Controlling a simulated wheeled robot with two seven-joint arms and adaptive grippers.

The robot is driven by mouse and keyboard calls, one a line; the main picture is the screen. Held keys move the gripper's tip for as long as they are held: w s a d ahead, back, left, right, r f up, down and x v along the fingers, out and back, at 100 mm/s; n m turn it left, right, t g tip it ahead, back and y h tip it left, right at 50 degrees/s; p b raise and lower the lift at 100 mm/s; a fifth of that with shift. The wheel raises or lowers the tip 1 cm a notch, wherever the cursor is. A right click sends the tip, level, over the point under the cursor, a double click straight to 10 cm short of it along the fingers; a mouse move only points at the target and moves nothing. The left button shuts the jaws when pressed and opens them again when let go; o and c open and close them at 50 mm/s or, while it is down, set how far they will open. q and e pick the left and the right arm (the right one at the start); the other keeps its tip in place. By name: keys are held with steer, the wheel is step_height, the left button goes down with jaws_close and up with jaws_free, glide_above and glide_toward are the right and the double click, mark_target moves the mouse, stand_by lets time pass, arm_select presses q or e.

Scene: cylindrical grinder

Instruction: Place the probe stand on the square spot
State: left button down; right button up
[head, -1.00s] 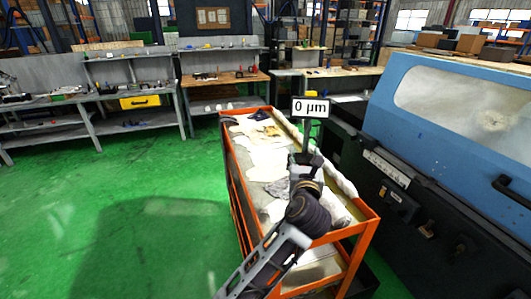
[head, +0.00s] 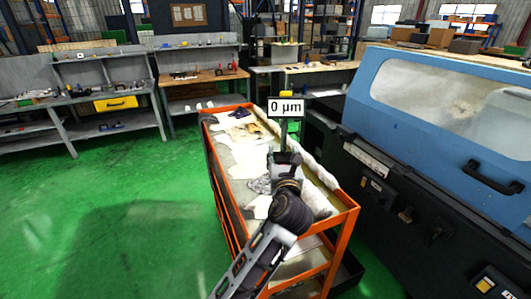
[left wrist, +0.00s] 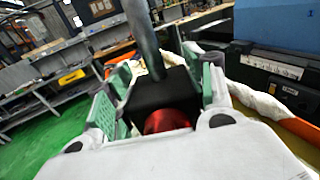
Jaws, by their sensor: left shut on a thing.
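The probe stand has a "0 µm" display plate (head: 286,107) on top of a grey post. In the left wrist view, the post (left wrist: 143,40) rises from a black block (left wrist: 165,92) with a red round part (left wrist: 170,121) on its near face. My left gripper (head: 286,158) is shut on this block, with a green finger pad on each side, and the stand appears over the orange cart (head: 348,228). I cannot tell whether its underside touches anything. I cannot make out a square spot. My right gripper is not in view.
The cart top carries white cloths (head: 243,157) and papers. A blue and black grinder (head: 430,110) stands close to the cart's right. Workbenches (head: 100,95) with small items line the back. The green floor (head: 110,200) left of the cart is clear.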

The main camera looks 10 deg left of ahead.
arm_select(q)
steer(key=shift+f, duration=2.7)
steer(key=shift+f, duration=0.1)
steer(key=shift+f+b, duration=0.35)
steer(key=shift+f, duration=1.45)
steer(key=c, duration=0.9)
jaws_free()
steer(key=shift+f, duration=0.3)
steer(key=shift+c, duration=0.2)
steer(key=o, duration=0.4)
steer(key=shift+s, duration=0.1)
